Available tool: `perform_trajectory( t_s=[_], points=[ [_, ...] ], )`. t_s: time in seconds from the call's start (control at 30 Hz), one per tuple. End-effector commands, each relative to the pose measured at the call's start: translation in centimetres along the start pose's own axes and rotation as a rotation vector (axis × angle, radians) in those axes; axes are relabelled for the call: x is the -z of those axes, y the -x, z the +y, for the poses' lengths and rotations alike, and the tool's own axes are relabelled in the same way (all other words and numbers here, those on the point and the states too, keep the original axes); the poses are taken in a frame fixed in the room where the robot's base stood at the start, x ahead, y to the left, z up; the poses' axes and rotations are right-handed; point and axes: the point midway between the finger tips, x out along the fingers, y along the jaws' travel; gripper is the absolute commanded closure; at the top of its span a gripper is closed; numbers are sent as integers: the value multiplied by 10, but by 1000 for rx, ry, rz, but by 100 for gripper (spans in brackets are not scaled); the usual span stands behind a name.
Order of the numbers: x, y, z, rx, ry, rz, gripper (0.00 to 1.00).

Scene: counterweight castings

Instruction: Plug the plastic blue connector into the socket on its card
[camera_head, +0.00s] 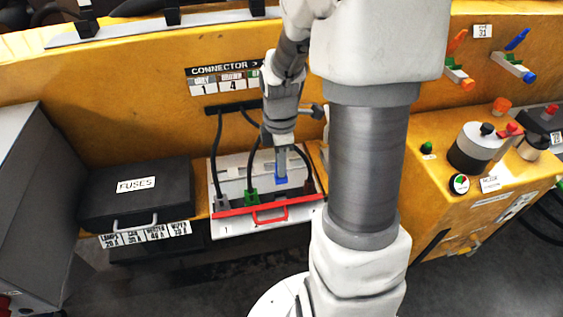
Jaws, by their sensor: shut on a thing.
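The blue connector (281,180) is low in my gripper (282,166), over the right part of a white card (235,167) with a red front edge. My gripper points down and is shut on the blue connector. A socket under the blue connector is hidden, and I cannot tell whether the connector touches it or is seated in it. A green connector (251,197) and a grey connector (221,203) stand on the card to its left, with black cables running up.
A red handle (269,213) sticks out at the card's front. A connector sign (222,78) is on the yellow wall behind, partly covered by my arm. A black fuse box (135,190) stands left; a yellow console (470,165) with knobs stands right.

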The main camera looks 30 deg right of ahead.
Motion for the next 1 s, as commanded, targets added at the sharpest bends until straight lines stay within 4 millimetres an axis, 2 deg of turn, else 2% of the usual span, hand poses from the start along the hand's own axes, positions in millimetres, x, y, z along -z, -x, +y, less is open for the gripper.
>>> perform_trajectory(
  t_s=[0.27,1.0],
  points=[
    [0,1,0,1,0,0,100],
    [0,-57,0,1,0,0,100]
  ],
)
